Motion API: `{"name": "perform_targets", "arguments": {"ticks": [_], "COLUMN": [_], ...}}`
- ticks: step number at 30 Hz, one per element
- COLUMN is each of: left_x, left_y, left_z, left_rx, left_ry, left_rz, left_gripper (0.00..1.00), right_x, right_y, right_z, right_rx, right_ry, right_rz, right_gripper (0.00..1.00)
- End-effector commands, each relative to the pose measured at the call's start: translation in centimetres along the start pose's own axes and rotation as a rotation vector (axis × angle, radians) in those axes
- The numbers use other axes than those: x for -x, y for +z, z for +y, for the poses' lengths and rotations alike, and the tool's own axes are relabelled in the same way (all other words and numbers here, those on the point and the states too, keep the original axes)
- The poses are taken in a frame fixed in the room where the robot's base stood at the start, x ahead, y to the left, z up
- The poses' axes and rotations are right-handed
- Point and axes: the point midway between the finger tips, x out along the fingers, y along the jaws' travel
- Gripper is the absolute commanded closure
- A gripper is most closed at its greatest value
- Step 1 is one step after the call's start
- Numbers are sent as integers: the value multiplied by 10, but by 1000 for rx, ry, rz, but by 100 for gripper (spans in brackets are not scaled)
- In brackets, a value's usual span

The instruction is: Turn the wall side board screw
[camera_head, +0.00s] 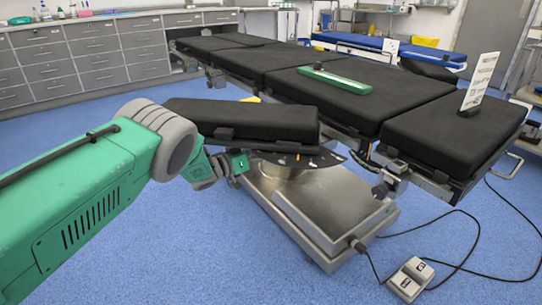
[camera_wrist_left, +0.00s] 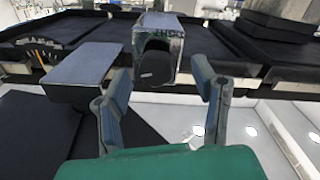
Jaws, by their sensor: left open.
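A black padded side board (camera_head: 240,118) sticks out from the near left side of the operating table (camera_head: 335,90). My left arm reaches in from the left, and its gripper (camera_head: 240,164) is just below this board. In the left wrist view, the open fingers (camera_wrist_left: 162,88) stand apart with nothing between the tips. Beyond them is a metal bracket (camera_wrist_left: 160,22) holding a dark rounded knob (camera_wrist_left: 156,68), which looks like the screw. The knob lines up with the finger gap; I cannot tell whether anything touches. My right gripper is not in view.
A green-and-white strip (camera_head: 335,80) and a white upright sign (camera_head: 480,82) are on the table pads. The metal table base (camera_head: 320,205) stands below. A foot pedal (camera_head: 410,278) with black cables lies on the blue floor. Grey drawer cabinets (camera_head: 85,55) line the back left.

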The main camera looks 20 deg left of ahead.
Motion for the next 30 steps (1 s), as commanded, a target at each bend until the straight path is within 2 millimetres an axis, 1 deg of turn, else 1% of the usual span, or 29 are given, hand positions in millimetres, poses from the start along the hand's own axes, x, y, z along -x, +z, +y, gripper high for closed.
{"name": "perform_targets", "arguments": {"ticks": [1,6,16,17,18,20,21,30], "left_x": [-8,-23,-25,-25,-25,-25,-25,-24], "left_y": [2,0,-1,-1,-1,-1,-1,-1], "left_z": [0,1,1,1,1,1,1,0], "left_rx": [-2,-2,0,0,0,0,0,-24], "left_ry": [4,2,1,1,1,1,0,-2], "left_rz": [1,0,1,1,1,1,1,0], "left_gripper": [47,47,47,58,72,93,98,97], "right_x": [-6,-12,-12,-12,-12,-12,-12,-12], "right_y": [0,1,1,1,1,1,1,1], "right_z": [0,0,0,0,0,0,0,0], "right_rx": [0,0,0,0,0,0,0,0], "right_ry": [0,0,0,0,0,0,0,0], "right_rz": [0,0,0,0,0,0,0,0], "right_gripper": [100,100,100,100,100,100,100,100]}}
